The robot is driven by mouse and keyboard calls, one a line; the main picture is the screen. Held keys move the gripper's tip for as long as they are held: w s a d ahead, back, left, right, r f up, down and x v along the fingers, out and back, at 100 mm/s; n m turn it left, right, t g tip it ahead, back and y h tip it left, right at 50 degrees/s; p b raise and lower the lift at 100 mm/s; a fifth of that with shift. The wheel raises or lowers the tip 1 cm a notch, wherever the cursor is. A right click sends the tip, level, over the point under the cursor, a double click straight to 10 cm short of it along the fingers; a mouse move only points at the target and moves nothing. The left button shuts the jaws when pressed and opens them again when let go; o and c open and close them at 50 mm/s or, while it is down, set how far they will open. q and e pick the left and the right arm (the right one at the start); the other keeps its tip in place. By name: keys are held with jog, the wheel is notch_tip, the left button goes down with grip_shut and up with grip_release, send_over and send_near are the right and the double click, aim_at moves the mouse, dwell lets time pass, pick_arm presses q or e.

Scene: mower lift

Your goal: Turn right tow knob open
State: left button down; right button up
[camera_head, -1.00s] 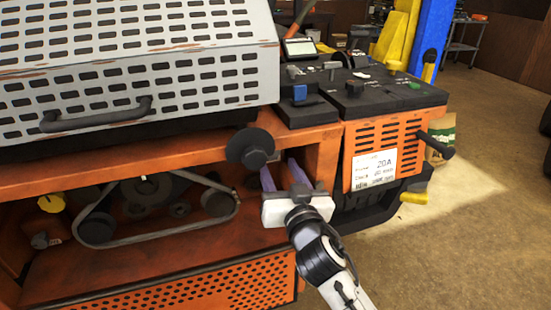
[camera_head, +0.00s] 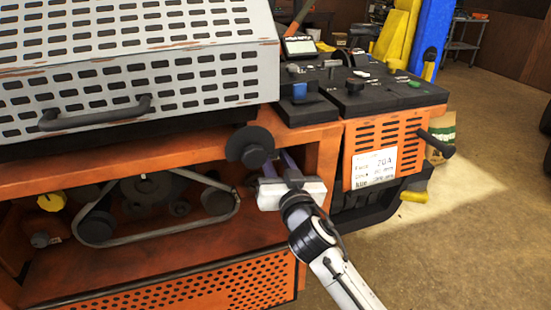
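My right gripper (camera_head: 278,162) comes in from the bottom right. Its two purple fingers reach into the recess at the right end of the orange machine, and they are apart. A round black knob (camera_head: 250,147) sits in front of the recess, just left of the fingers, and covers part of them. A small dark part (camera_head: 252,183) shows below that knob, left of the gripper's white body. No tow knob can be made out for certain; whatever is between or behind the fingertips is hidden. My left gripper is out of view.
A yellow knob (camera_head: 51,201) and a grey knob (camera_head: 40,240) sit at the far left, beside a belt (camera_head: 165,239) on pulleys. A perforated grey cover (camera_head: 130,60) overhangs the recess. A black handle (camera_head: 436,144) juts out at right. Open floor (camera_head: 450,250) lies to the right.

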jog(key=shift+d+f+n+t, duration=0.1)
jog(key=shift+n+t, duration=0.3)
jog(key=shift+n, duration=5.2)
jog(key=shift+y, duration=0.4)
jog(key=o, duration=1.1)
jog(key=shift+c, duration=0.2)
jog(key=shift+s, duration=0.1)
